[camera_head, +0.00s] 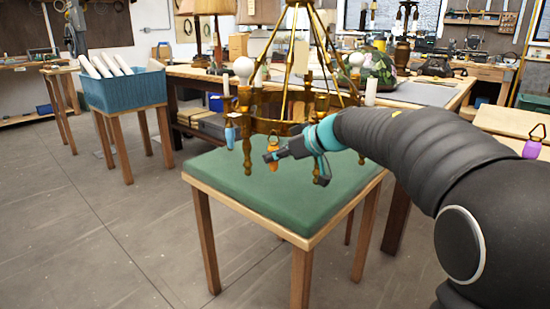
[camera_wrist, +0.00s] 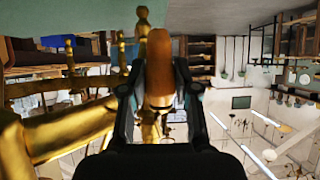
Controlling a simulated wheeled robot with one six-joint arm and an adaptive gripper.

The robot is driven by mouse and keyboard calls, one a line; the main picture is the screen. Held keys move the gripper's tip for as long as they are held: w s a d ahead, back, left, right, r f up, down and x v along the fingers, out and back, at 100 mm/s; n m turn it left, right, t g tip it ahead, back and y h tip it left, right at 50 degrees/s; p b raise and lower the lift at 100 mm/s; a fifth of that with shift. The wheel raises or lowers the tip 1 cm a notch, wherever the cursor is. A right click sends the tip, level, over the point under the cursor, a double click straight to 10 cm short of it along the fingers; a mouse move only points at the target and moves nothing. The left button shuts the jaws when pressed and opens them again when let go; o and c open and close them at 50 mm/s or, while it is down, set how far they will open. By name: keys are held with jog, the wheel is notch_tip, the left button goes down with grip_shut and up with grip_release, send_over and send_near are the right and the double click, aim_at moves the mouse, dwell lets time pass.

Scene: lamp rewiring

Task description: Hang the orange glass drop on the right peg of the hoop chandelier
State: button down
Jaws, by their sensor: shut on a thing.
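The brass hoop chandelier (camera_head: 257,125) stands over the green-topped table, with sloping rods above its hoop and white bulbs around it. The orange glass drop (camera_head: 272,153) is at the front of the hoop, at my gripper's tips. My gripper (camera_head: 271,157) reaches in from the right and is shut on the drop. In the wrist view the orange drop (camera_wrist: 159,65) sits between the two dark fingers, with brass chandelier parts (camera_wrist: 75,128) close on the left. I cannot tell whether the drop's loop touches a peg. A blue drop (camera_head: 230,137) hangs at the hoop's left.
The green-topped table (camera_head: 225,172) has bare room at its front and left. A purple drop (camera_head: 533,147) is at the far right. A blue crate (camera_head: 125,92) with white tubes stands at left on a stool.

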jog(key=shift+w+d+f, duration=0.1)
jog(key=shift+w+d, duration=0.05)
jog(key=shift+w, duration=0.45)
jog(key=shift+w+d+p, duration=0.2)
jog(key=shift+w+p, duration=0.25)
jog(key=shift+w, duration=0.5)
jog(key=shift+w+d+p, duration=0.2)
jog(key=shift+w+p, duration=0.2)
jog(key=shift+w, duration=0.5)
jog(key=shift+w, duration=0.1)
jog(key=shift+d, duration=0.15)
jog(key=shift+f, duration=0.4)
jog(key=shift+f, duration=0.2)
